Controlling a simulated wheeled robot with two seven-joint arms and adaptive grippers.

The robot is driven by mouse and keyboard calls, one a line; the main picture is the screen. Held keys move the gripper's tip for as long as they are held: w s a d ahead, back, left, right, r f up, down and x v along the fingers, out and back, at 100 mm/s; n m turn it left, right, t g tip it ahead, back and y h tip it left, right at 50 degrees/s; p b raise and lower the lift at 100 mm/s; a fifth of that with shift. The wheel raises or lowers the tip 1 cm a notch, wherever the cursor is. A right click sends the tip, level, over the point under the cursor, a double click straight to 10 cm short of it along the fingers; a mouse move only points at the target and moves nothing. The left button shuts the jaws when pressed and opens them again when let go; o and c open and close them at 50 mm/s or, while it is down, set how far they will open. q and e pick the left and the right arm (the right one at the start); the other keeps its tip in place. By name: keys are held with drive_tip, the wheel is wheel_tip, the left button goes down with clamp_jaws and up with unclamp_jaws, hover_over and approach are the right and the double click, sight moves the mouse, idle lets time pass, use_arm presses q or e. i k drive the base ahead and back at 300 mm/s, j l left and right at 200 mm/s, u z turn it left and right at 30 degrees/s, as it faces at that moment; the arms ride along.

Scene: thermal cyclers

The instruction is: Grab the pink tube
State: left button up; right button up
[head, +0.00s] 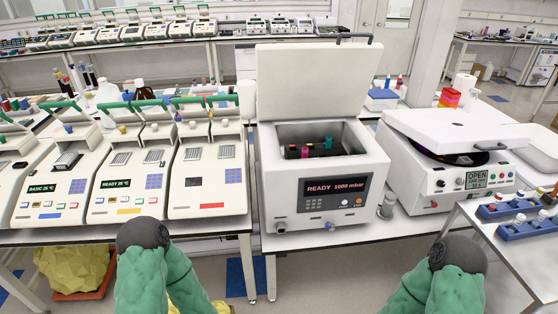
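A small pink tube (305,152) stands in a dark rack inside the open chamber of the white box-shaped machine (270,200) at the centre. The machine's lid (312,82) is raised and its display reads "READY 1000 mbar". A teal tube (328,143) and other small tubes sit close to the pink one, and their lower parts are hidden. My two green arms show at the bottom, left and right, with dark rounded joints. Neither gripper can be seen, and nothing of mine touches the pink tube.
Thermal cyclers (206,180) with green levers stand at left. A centrifuge (440,165) with a raised lid and "OPEN" display stands at right. Blue tube racks (520,230) lie on the right-hand table.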

sight(305, 149)
drive_tip(key=u, duration=2.1)
drive_tip(key=l+u, duration=0.1)
drive_tip(key=l, duration=0.3)
drive_tip(key=k+l+u, duration=0.1)
drive_tip(key=l, duration=0.3)
drive_tip(key=k+l+u, duration=0.1)
drive_tip(key=l, duration=0.3)
drive_tip(key=k+l+u, duration=0.15)
drive_tip(key=l, duration=0.25)
drive_tip(key=k+l+u, duration=0.1)
drive_tip(key=l, duration=0.3)
drive_tip(key=k+l+u, duration=0.1)
drive_tip(key=l, duration=0.25)
drive_tip(key=k+l+u, duration=0.1)
drive_tip(key=l, duration=0.25)
drive_tip(key=k, duration=0.1)
